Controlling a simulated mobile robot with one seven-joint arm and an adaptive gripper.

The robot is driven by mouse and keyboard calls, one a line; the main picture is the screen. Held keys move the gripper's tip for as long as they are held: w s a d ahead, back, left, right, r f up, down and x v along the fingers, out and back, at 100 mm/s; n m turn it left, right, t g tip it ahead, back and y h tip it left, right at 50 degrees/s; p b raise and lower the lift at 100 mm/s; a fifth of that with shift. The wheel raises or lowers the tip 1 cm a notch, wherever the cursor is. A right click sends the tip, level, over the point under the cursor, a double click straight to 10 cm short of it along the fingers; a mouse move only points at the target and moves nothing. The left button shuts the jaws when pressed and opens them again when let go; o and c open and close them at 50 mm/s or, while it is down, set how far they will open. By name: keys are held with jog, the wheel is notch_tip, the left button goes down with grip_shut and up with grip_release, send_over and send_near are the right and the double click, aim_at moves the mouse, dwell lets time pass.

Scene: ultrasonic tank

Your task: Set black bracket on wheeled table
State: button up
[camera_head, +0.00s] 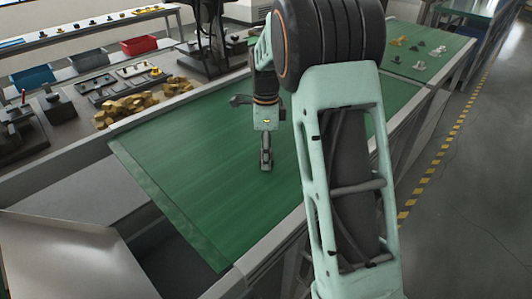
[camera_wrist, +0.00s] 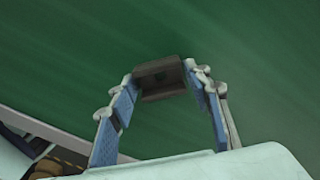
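The black bracket (camera_wrist: 160,80) is a small dark channel-shaped piece in the wrist view. It sits between the two blue-padded fingers of my gripper (camera_wrist: 161,76), which touch its ends. In the head view my gripper (camera_head: 266,158) points down over the long green-topped table (camera_head: 190,150). The bracket is too small there to tell from the fingertips. I cannot tell whether it touches the green surface. No wheels show under this table, so I cannot tell whether it is the wheeled table.
Brownish-gold pieces (camera_head: 127,108) lie on the bench behind, near a red bin (camera_head: 139,45) and a blue bin (camera_head: 33,77). Small parts (camera_head: 418,48) stand at the green top's far right end. The green around my gripper is clear.

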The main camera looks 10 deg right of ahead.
jog(key=shift+o, duration=1)
notch_tip(320, 180, up, 12)
jog(key=shift+r+p, duration=0.2)
jog(key=shift+p, duration=0.15)
